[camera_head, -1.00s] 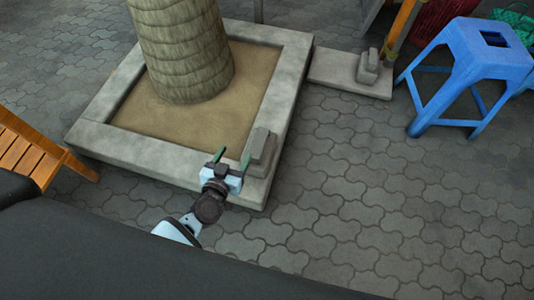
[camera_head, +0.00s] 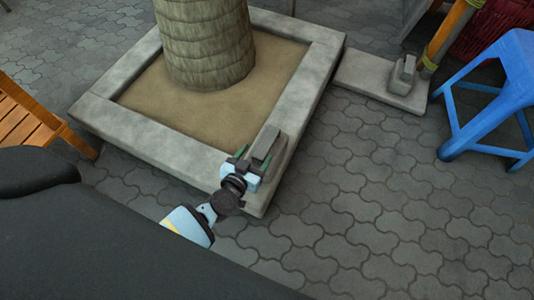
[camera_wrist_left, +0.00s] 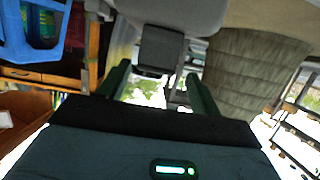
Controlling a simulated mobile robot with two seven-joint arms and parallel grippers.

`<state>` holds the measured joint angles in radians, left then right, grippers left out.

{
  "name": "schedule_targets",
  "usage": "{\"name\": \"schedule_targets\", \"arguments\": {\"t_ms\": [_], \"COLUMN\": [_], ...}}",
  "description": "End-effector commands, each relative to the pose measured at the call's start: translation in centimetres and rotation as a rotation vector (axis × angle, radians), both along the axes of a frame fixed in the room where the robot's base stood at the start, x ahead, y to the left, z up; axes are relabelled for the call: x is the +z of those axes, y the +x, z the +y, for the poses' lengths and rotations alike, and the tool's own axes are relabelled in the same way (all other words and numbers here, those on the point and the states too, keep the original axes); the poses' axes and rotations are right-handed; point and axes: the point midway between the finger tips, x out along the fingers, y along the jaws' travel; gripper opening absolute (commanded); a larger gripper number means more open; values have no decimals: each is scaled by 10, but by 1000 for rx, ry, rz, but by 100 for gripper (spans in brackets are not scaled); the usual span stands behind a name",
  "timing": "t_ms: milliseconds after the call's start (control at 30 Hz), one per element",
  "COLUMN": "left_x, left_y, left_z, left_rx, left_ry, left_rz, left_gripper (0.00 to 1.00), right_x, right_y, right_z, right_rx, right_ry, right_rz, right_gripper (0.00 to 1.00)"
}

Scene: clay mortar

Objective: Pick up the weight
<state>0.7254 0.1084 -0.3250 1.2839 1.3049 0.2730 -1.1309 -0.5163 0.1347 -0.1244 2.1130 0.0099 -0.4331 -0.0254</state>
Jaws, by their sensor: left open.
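A grey weight (camera_head: 266,146), block-shaped with a wider base, stands on the front right corner of the stone planter rim (camera_head: 303,92). My left gripper (camera_head: 252,160) is open and empty, just in front of the weight, its green fingers pointing at it. In the left wrist view the picture is turned over; a dark grey block (camera_wrist_left: 161,48), apparently the weight, shows ahead between the fingers of my left gripper (camera_wrist_left: 158,82). I cannot tell whether the fingers touch it. A second, similar weight (camera_head: 403,76) stands on a low slab farther right. My right gripper is not in view.
A thick trunk (camera_head: 205,45) rises from the planter's sandy middle. A blue plastic stool (camera_head: 500,90) stands at the right and a wooden chair (camera_head: 30,120) at the left. The low slab (camera_head: 365,72) adjoins the planter. The paving (camera_head: 360,200) to the right is clear.

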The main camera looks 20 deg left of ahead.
Motion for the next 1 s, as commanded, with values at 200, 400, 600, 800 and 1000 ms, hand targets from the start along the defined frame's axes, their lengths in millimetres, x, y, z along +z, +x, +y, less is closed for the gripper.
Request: {"name": "schedule_targets", "arguments": {"t_ms": [200,400,600,800,1000], "left_x": [-3,-10,-11,-10,-10], "left_y": [15,41,51,50,50], "left_z": [-4,-8,-9,-9,-9], "left_rx": [1,0,-1,-1,0], "left_ry": [-2,-1,0,0,0], "left_rz": [-1,1,1,1,1], "left_gripper": [64,64,64,63,36], "right_x": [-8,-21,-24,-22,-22], "right_y": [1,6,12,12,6], "right_z": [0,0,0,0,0], "right_rx": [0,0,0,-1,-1], "right_ry": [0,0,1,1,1], "right_rz": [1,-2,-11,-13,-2], "right_gripper": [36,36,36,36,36]}}
